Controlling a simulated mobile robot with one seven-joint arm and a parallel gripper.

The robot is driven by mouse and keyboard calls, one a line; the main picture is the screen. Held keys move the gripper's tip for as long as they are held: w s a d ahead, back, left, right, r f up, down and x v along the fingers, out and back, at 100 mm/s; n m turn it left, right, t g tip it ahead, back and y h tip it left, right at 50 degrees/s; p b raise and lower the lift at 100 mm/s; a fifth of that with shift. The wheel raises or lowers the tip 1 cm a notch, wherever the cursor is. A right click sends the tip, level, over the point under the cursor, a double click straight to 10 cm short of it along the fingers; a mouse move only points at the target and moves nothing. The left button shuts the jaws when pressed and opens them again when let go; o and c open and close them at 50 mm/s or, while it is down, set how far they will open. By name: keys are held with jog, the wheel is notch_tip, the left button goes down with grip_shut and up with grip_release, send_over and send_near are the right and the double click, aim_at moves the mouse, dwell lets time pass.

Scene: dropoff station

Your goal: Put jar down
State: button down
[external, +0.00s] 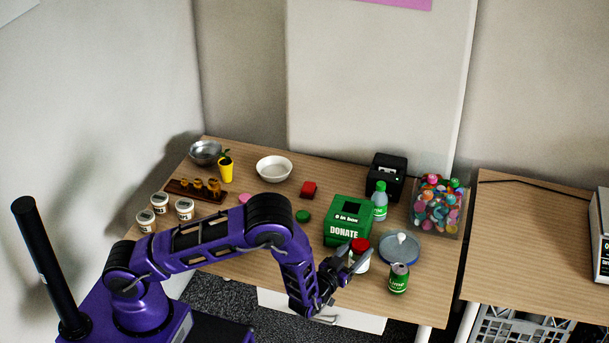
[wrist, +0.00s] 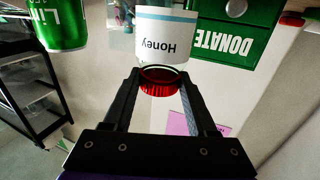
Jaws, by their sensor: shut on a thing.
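The jar has a red lid and a white label that reads "Honey"; it shows in the external view (external: 361,246) and in the wrist view (wrist: 165,40). My gripper (external: 352,262) is shut on the jar near its red lid, with one finger on each side in the wrist view (wrist: 160,75). In the external view the jar is upright at the front of the wooden table (external: 240,265), and my gripper hides part of it. I cannot tell whether its base touches the table.
A green DONATE box (external: 345,225) stands just behind the jar. A green can (external: 399,280) and a round blue-grey dish (external: 412,250) are to its right.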

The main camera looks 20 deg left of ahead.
jog(key=shift+f, duration=1)
jog(key=shift+f+b, duration=0.25)
jog(key=shift+b, duration=0.25)
jog(key=shift+c, duration=1)
grip_release()
jog(key=shift+r+p, duration=0.15)
jog(key=shift+p, duration=0.15)
jog(key=shift+s, duration=0.15)
jog(key=v, duration=1.6)
jog(key=shift+r, duration=0.45)
jog(key=shift+o, duration=1)
jog(key=shift+s+a, duration=0.3)
jog(key=shift+s, duration=0.25)
